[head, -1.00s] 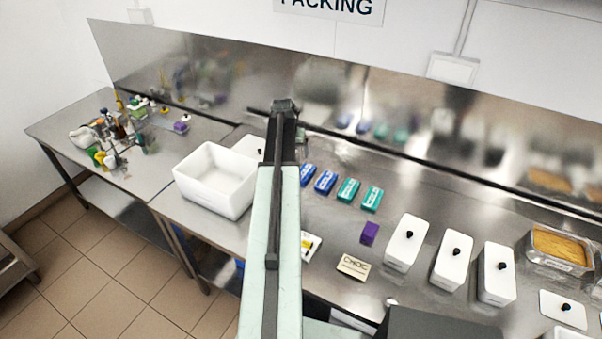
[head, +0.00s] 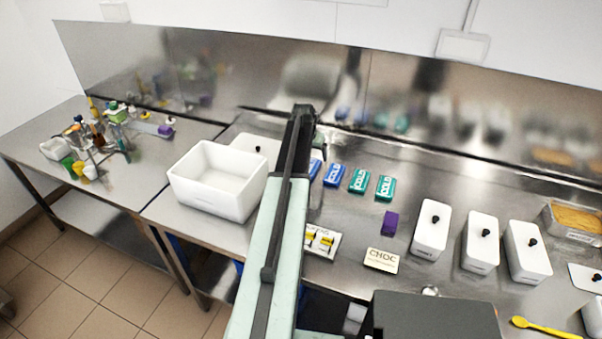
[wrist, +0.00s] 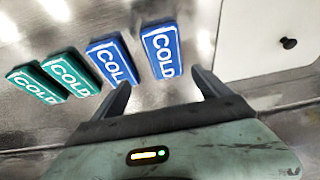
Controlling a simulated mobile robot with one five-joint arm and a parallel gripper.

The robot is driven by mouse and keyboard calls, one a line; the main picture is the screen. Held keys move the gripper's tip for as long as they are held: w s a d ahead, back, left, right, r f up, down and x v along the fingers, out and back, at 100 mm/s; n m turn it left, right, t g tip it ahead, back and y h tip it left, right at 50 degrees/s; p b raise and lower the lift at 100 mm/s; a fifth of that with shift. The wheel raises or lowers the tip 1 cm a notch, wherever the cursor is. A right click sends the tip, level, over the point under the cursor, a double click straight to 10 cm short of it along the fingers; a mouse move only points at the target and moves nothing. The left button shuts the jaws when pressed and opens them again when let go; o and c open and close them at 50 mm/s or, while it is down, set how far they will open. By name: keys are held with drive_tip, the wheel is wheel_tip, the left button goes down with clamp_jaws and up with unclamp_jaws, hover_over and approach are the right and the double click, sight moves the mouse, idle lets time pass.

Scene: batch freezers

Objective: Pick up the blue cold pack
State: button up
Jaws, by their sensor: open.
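Two blue cold packs lie on the steel counter. In the head view, one blue pack (head: 334,175) is clear and the other (head: 315,168) is partly hidden by my arm. In the wrist view, one blue pack (wrist: 163,51) lies ahead between my fingertips, and the other (wrist: 110,60) is just left, partly behind the left finger. My gripper (wrist: 160,77) is open and empty, with its fingers pointing towards the packs. Two teal cold packs (wrist: 68,73) (wrist: 36,84) lie further left in the wrist view.
A white open bin (head: 218,182) and a white lid with a black knob (head: 256,147) are left of my arm. A purple block (head: 390,223), a CHOC card (head: 382,260) and several white lidded tubs (head: 431,229) stand right. A steel backsplash (head: 400,105) rises behind.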

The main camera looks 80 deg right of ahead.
drive_tip(key=shift+w+b+x, duration=0.15)
drive_tip(key=shift+b+x, duration=0.55)
drive_tip(key=shift+w+b+x, duration=0.1)
drive_tip(key=shift+b+x, duration=0.55)
drive_tip(key=shift+x, duration=0.05)
drive_tip(key=f+b, duration=0.5)
drive_tip(key=shift+w+d, duration=0.3)
drive_tip(key=shift+d, duration=0.1)
drive_tip(key=shift+d+f, duration=0.15)
